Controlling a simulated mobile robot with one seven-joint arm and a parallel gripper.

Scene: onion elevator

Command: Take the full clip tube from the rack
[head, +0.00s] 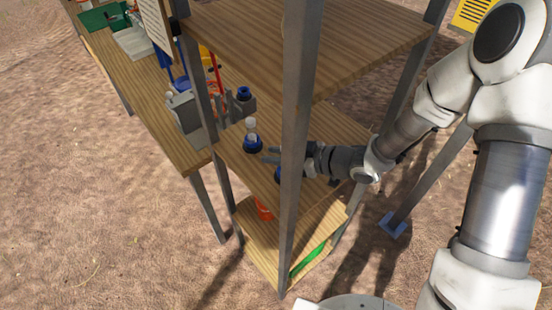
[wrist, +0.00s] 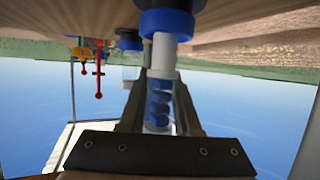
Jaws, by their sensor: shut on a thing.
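In the wrist view, which looks upside down, a clear tube (wrist: 160,112) with dark blue clips inside stands between the two fingers of my gripper (wrist: 158,82). My gripper is shut on it. The tube's white end (wrist: 164,50) meets a blue round holder (wrist: 167,22) at the board; I cannot tell whether it is seated. In the head view my gripper (head: 268,155) reaches left past the metal post, which hides most of the grasp. A blue piece (head: 278,174) shows beside the post.
A grey metal post (head: 296,130) stands close in front of my gripper. An upper wooden shelf (head: 300,40) hangs above. A grey fixture with a blue ring (head: 242,94) and a grey box (head: 184,112) stand farther left. Bare board lies below my gripper.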

